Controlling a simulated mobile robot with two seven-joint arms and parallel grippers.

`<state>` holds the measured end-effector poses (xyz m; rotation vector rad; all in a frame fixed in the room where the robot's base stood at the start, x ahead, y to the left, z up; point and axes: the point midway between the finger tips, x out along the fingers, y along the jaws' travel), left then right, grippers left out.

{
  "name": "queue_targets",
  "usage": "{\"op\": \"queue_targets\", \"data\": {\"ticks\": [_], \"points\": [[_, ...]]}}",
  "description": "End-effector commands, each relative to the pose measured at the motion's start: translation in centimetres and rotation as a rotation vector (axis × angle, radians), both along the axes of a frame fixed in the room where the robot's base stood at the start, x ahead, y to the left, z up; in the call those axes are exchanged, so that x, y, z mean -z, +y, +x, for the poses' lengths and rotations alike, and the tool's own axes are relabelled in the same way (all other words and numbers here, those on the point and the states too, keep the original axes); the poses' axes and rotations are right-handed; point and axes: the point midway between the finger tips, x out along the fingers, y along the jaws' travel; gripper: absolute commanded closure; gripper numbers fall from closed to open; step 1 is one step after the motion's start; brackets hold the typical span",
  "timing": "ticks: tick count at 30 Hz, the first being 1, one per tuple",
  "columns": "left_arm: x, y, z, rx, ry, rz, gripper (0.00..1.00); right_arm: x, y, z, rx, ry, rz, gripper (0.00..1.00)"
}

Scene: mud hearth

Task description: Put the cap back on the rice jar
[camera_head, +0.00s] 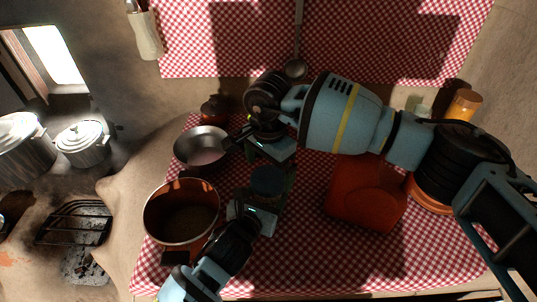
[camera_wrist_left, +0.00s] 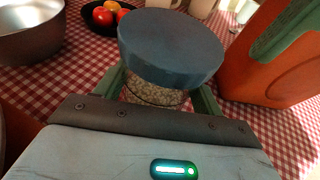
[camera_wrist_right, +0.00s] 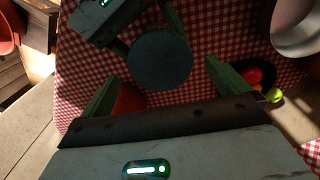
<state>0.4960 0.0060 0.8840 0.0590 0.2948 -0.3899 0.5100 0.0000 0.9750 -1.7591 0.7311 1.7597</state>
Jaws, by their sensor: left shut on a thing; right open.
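The rice jar (camera_wrist_left: 155,93) stands on the checked cloth, with pale grains showing through its clear side in the left wrist view. The round blue cap (camera_wrist_left: 170,45) is over its mouth and hides the rim; I cannot tell whether it is fully seated. The cap also shows from above in the right wrist view (camera_wrist_right: 160,62) and in the head view (camera_head: 268,181). My left gripper (camera_wrist_left: 160,88) is shut around the jar's body, below the cap. My right gripper (camera_wrist_right: 160,72) is open and empty above the cap, its green fingers on either side of it in view.
A red canister (camera_head: 365,195) stands to the right of the jar. A dark bowl with red fruit (camera_wrist_left: 92,14) is behind. Cloth in front of the canister (camera_head: 330,262) is clear.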

Motion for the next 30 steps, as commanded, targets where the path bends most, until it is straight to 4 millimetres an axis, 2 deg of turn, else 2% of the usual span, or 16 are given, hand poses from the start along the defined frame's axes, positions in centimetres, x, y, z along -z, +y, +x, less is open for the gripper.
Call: {"op": "queue_targets", "data": {"ticks": [3, 7, 18, 28, 30], "points": [[0.1, 0.0, 0.0, 0.0, 0.002, 0.001, 0.95, 1.5, 0.0, 0.0, 0.0, 0.001, 0.001, 0.0], [0.1, 0.0, 0.0, 0.0, 0.002, 0.001, 0.95, 2.4, 0.0, 0.0, -0.001, 0.001, 0.001, 0.0], [0.1, 0.0, 0.0, 0.0, 0.002, 0.001, 0.95, 2.7, 0.0, 0.0, -0.001, -0.001, 0.001, 0.0], [0.1, 0.0, 0.0, 0.0, 0.002, 0.001, 0.95, 2.7, 0.0, 0.0, -0.001, -0.001, 0.001, 0.43], [0.1, 0.0, 0.0, 0.0, 0.002, 0.001, 0.95, 2.7, 0.0, 0.0, 0.005, -0.001, 0.001, 0.43]]}}
